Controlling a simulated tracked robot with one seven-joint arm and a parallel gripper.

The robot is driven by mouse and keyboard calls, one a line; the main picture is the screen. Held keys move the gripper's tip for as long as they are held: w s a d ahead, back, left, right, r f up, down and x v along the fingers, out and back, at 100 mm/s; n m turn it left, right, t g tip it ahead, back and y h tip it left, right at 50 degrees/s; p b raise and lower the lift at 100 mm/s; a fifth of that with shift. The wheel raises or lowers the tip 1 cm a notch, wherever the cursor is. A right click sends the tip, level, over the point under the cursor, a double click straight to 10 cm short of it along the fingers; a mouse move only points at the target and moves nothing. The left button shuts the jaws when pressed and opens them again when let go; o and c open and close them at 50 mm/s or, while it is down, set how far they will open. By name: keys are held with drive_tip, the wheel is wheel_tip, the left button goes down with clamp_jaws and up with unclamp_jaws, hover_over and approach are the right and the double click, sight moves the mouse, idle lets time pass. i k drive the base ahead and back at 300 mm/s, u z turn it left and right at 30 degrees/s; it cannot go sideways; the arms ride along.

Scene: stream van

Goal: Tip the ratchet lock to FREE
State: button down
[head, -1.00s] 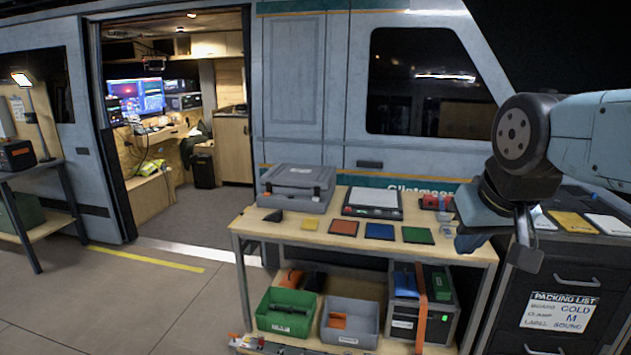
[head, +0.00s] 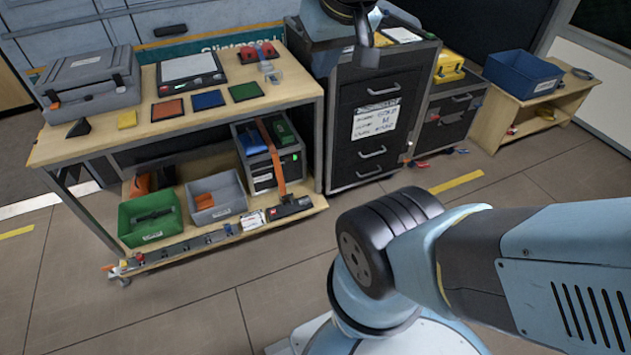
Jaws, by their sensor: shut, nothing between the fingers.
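The ratchet lock cannot be made out for certain. An orange strap (head: 271,158) runs down over a dark grey strapped case (head: 262,176) on the lower shelf of the wooden bench. A low black piece with an orange-red part (head: 288,208) lies in front of the case at the shelf edge. No FREE marking is readable. My gripper (head: 367,57) shows at the top of the head view, shut and empty. It hangs in front of the black drawer cabinet, up and right of the strapped case and apart from it.
The wooden bench (head: 290,93) carries a grey toolcase (head: 90,78), coloured squares and a scale-like device (head: 190,70). A green bin (head: 150,218) and a grey bin (head: 216,197) share its lower shelf. The black drawer cabinet (head: 366,135) stands right of it. Floor in front is open.

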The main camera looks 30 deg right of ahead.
sight(305, 200)
drive_tip(key=u, duration=0.5)
drive_tip(key=i, duration=0.15)
drive_tip(key=z, duration=2.95)
drive_tip(key=i, duration=0.65)
drive_tip(key=u, duration=3.3)
drive_tip(key=k, duration=0.1)
drive_tip(key=z, duration=0.45)
